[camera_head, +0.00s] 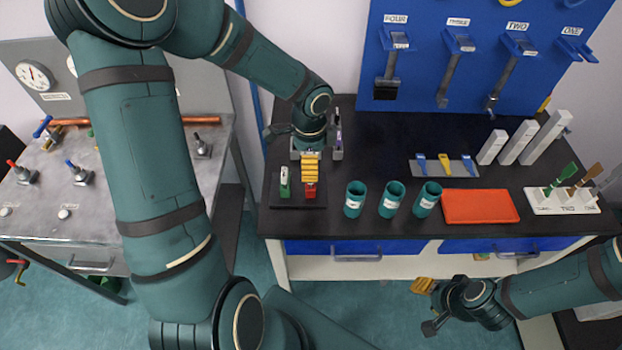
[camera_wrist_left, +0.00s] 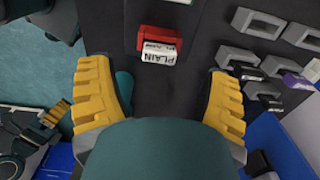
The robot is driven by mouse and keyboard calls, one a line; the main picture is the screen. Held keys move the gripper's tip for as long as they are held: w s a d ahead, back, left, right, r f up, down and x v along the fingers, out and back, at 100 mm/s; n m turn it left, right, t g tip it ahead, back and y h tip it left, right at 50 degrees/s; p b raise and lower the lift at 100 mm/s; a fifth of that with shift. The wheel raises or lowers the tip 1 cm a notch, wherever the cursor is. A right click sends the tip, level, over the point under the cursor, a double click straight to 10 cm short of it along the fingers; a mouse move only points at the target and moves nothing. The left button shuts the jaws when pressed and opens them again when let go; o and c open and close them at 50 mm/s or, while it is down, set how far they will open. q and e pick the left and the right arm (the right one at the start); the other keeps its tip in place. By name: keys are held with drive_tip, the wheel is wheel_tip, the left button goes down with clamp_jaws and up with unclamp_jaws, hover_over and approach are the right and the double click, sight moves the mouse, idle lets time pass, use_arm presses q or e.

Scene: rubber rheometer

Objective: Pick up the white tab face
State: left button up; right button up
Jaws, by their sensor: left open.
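A red block (camera_wrist_left: 158,38) with a white tab face (camera_wrist_left: 160,50) printed "PLAIN" shows in the left wrist view, at the top middle. In the head view the red block (camera_head: 310,190) stands on a dark tray (camera_head: 298,205) at the left of the black bench, beside a green block (camera_head: 285,182). My left gripper (camera_head: 310,168) is just behind and above the red block. In the left wrist view its yellow fingers (camera_wrist_left: 160,85) are wide apart with nothing between them. My right gripper (camera_head: 425,303) hangs before the bench front; its finger gap is unclear.
Right of the tray stand teal cups (camera_head: 355,200), an orange mat (camera_head: 480,206) and a white rack (camera_head: 562,201). White blocks (camera_head: 518,142) and a grey strip of coloured tools (camera_head: 443,168) lie behind. A blue board (camera_head: 480,50) rises at the back. Open bench lies between.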

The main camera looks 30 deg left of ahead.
use_arm(q)
drive_tip(key=shift+d+f+b, duration=0.1)
drive_tip(key=shift+f+b, duration=0.5)
drive_tip(key=shift+f, duration=2.15)
drive_tip(key=c, duration=1.3)
drive_tip(key=shift+c, duration=0.2)
